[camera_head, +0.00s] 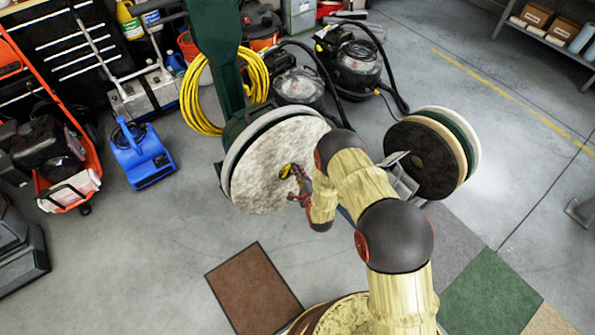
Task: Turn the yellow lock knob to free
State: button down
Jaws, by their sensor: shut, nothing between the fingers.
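A green floor machine is tipped back, with its round pale pad (265,185) facing me. The small yellow lock knob (286,171) sits near the middle of the pad, partly hidden by my gripper. My gripper (297,177) is shut and empty, close to the right side of the knob. I cannot tell whether it touches the knob. The knob's exact turn angle is too small to read.
Several round pads (437,153) stand on a rack to the right, partly behind my arm. A brown mat (253,290) lies on the floor in front.

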jog(key=shift+s+a+r, duration=0.2)
jog(key=shift+a+r, duration=0.25)
jog(key=shift+r, duration=0.1)
dwell(1.0)
